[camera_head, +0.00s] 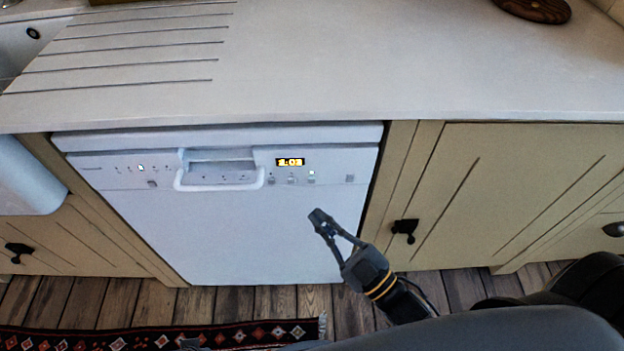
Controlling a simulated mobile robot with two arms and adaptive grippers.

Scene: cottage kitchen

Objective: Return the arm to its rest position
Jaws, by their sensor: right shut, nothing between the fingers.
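My right gripper (317,218) is in front of the lower right part of the white dishwasher door in the head view. Its fingers are shut with nothing between them. My right arm comes in from the bottom right, with dark links across the lower edge. The gripper appears apart from the dishwasher handle and the cabinet knobs. My left gripper does not show clearly in this view.
A white dishwasher (230,225) with a lit display is shut under a pale worktop (400,65). Cream cabinets (500,190) with dark knobs flank it. A patterned rug (150,338) lies on the plank floor. A brown wooden object (535,10) is on the worktop.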

